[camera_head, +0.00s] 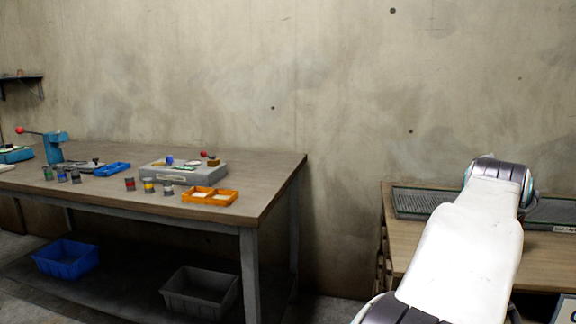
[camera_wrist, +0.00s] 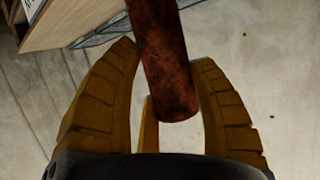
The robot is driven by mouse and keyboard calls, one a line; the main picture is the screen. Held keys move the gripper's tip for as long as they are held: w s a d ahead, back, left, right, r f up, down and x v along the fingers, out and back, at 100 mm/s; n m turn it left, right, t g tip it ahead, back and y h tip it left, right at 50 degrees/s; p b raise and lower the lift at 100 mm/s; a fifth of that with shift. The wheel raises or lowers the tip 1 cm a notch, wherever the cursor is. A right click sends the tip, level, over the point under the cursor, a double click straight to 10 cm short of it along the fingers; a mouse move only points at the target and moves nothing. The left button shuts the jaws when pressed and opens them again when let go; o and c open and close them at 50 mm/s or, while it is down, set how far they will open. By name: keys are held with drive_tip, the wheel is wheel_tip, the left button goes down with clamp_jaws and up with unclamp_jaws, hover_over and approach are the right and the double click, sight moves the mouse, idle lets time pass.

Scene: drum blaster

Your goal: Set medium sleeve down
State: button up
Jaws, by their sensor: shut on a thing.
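A rusty, dark reddish-brown cylinder (camera_wrist: 163,60), taken to be the medium sleeve, is between the fingers of my gripper (camera_wrist: 166,54) in the wrist view. The ribbed yellow-brown fingers are shut on it from both sides. Its near end is visible between the fingers, and its other end runs out of the top of the picture. In the head view my white arm reaches toward the right bench, and the gripper and sleeve are hidden.
The right bench (camera_head: 408,238) carries a grey ribbed tray (camera_head: 425,203), partly behind my arm. The left workbench (camera_head: 240,172) holds a grey box (camera_head: 180,173), an orange tray (camera_head: 208,196) and several small cans. A blue bin (camera_head: 66,259) and a dark bin (camera_head: 200,292) sit below it.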

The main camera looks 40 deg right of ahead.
drive_tip(key=w+r+t, duration=0.1)
drive_tip(key=w+r, duration=0.3)
drive_tip(key=w+a+f+n+t+y, duration=0.1)
drive_tip(key=w+a+f+n+t, duration=0.15)
drive_tip(key=w+f, duration=0.85)
drive_tip(key=w+a+f+n+t+y, duration=0.2)
drive_tip(key=w+f+n, duration=0.1)
drive_tip(key=w+f, duration=0.85)
drive_tip(key=w+a+f+n+t+y, duration=0.25)
drive_tip(key=w+a+f, duration=0.45)
drive_tip(key=a+f, duration=0.45)
drive_tip(key=w+a+f+n+t+y, duration=0.3)
drive_tip(key=w+a+f, duration=0.4)
drive_tip(key=a, duration=0.7)
drive_tip(key=a+f+n+y+p, duration=0.35)
drive_tip(key=a+p, duration=0.25)
drive_tip(key=a, duration=0.9)
wheel_tip(320, 180, up, 23)
drive_tip(key=s+a+y+p, duration=0.1)
drive_tip(key=a+p, duration=0.1)
drive_tip(key=p, duration=2.5)
drive_tip(key=shift+s+a+n, duration=0.2)
drive_tip(key=shift+s+n, duration=0.1)
drive_tip(key=shift+n, duration=0.15)
